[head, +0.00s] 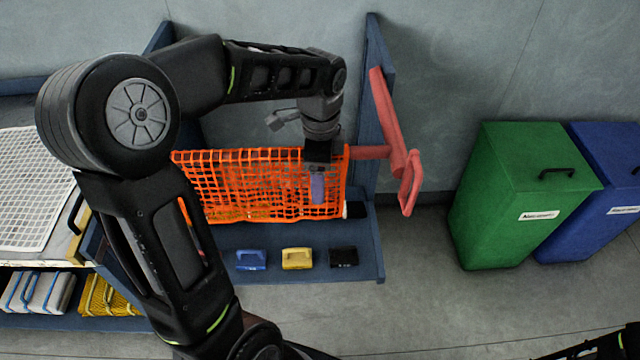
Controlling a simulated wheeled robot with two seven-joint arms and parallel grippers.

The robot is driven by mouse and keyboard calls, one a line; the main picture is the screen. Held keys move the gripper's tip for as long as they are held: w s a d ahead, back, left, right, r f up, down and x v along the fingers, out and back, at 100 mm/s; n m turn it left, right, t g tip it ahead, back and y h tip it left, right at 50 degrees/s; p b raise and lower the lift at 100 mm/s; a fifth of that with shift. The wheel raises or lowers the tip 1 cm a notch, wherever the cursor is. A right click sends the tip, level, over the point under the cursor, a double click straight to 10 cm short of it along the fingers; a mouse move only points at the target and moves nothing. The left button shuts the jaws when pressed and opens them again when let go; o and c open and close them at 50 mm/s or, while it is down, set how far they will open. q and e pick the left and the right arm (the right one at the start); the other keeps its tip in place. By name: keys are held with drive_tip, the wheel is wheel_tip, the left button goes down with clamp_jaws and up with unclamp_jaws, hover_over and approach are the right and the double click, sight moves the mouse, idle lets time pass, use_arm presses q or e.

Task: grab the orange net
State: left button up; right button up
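The orange net (240,185) hangs as a wide mesh roll across the blue rack in the middle of the head view. My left arm comes in from the left and arches over the rack. My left gripper (318,185) points down at the right part of the net and overlaps it in the picture. Its fingertips are small and partly lost against the mesh, so its opening and any hold on the net are unclear. Part of the net's left side is hidden behind my arm. Only a dark piece of my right arm shows at the lower right corner; its gripper is out of view.
A red crank handle (408,180) sticks out right of the rack's blue side post (376,110). Blue (251,260), yellow (297,259) and black (343,257) small items sit on the lower shelf. A green bin (520,200) and blue bin (590,225) stand right.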

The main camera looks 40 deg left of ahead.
use_arm(q)
drive_tip(key=shift+f+b, duration=0.6)
drive_tip(key=shift+f, duration=0.35)
drive_tip(key=shift+r, duration=0.1)
drive_tip(key=shift+c, duration=1.1)
drive_tip(key=c, duration=1.2)
wheel_tip(320, 180, up, 12)
drive_tip(key=p, duration=1)
drive_tip(key=shift+r, duration=0.1)
clamp_jaws()
